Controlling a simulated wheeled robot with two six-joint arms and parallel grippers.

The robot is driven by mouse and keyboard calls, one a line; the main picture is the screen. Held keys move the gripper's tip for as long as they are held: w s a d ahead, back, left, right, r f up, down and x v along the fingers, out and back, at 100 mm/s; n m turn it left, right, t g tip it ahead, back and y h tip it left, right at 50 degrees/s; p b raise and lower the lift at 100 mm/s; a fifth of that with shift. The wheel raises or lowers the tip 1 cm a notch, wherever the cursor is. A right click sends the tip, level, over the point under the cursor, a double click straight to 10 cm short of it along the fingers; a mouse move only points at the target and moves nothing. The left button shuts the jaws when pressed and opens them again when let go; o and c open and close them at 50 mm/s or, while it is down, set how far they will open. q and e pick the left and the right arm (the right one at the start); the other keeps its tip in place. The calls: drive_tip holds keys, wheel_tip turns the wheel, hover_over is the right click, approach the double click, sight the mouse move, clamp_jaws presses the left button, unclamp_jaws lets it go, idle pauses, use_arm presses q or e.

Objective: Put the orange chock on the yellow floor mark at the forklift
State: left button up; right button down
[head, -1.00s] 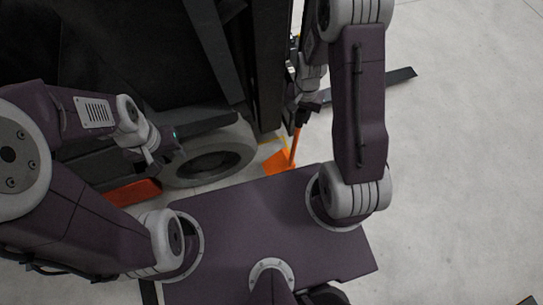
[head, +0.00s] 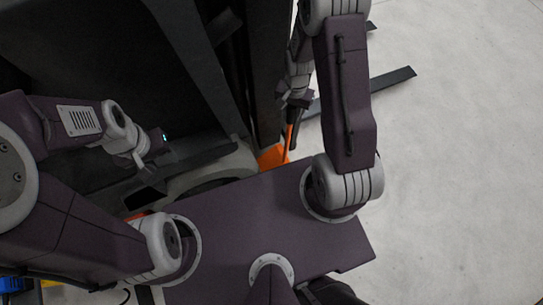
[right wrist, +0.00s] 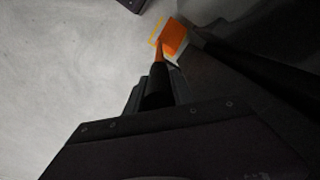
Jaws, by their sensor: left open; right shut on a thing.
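The orange chock (head: 272,156) is low beside the forklift's wheel, at the end of an orange handle (head: 290,135). My right gripper (head: 295,105) is shut on the upper part of this handle. In the right wrist view the chock (right wrist: 174,38) lies over or just beside the yellow floor mark (right wrist: 156,30), whose lines show at its left edge. I cannot tell whether the chock touches the floor. The mark is hidden in the head view. My left gripper (head: 168,147) is open and empty in front of the forklift.
The dark forklift (head: 120,50) fills the upper left, close to both arms. Its wheel (head: 215,178) is partly hidden behind my base. A dark flat bar (head: 370,90) lies on the floor to the right. Open grey floor (head: 450,170) is clear at the right.

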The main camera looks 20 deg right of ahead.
sight(290, 127)
drive_tip(key=shift+f+b, duration=1.5)
drive_tip(key=shift+f, duration=3.55)
drive_tip(key=c, duration=1.1)
unclamp_jaws()
drive_tip(key=shift+s, duration=0.1)
drive_tip(key=shift+c, duration=0.2)
drive_tip(key=shift+o, duration=0.3)
drive_tip(key=shift+r, duration=0.15)
